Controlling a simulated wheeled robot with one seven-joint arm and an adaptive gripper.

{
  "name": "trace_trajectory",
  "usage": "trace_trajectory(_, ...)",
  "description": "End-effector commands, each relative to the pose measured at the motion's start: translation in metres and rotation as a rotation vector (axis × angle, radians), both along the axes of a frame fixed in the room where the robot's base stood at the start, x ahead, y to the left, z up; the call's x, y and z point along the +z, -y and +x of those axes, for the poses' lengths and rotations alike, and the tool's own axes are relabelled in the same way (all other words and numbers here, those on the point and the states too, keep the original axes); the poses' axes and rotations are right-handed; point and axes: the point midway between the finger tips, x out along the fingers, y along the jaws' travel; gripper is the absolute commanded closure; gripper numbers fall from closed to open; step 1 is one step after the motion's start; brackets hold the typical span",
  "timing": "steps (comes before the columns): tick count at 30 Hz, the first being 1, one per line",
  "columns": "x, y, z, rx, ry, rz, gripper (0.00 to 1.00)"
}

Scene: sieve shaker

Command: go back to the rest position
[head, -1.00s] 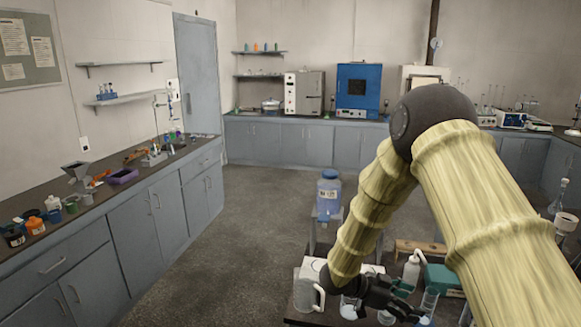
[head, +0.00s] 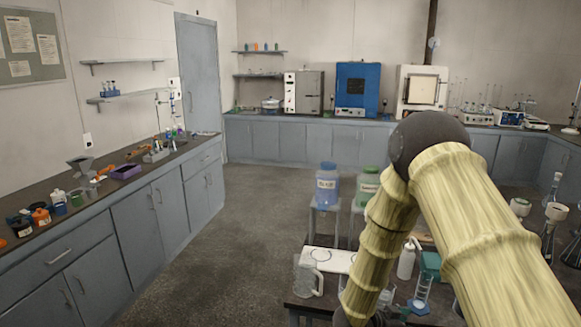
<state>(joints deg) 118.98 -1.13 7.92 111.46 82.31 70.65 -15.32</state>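My arm comes in from the right, bends at a dark elbow joint and reaches down to the bottom edge. Only a dark bit of its wrist end shows there. My gripper's fingers are not visible, so I cannot see whether they hold anything. The near table (head: 306,308) lies under the arm, partly hidden by it. On it are a clear jug (head: 307,277) at the left and a white board (head: 330,261) with ring marks.
A blue-lidded jar (head: 327,185) and a green-lidded jar (head: 367,187) stand on stands behind the table. A white bottle (head: 406,262) and glassware are right of my forearm. A long counter (head: 100,199) runs along the left. The floor (head: 240,235) between is clear.

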Motion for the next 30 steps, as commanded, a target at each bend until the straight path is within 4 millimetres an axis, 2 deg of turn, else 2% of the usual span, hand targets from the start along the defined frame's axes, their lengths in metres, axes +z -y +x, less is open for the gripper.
trace_trajectory(1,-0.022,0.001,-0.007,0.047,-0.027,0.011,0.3)
trace_trajectory(5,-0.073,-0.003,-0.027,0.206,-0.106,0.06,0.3)
trace_trajectory(11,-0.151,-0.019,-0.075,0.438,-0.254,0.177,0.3)
trace_trajectory(14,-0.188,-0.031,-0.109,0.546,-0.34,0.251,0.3)
trace_trajectory(18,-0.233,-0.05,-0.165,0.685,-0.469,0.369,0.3)
trace_trajectory(20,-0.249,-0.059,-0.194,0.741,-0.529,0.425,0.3)
trace_trajectory(24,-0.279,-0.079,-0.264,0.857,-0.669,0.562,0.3)
trace_trajectory(27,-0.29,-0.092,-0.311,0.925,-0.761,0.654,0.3)
trace_trajectory(30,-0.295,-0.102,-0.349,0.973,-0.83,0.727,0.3)
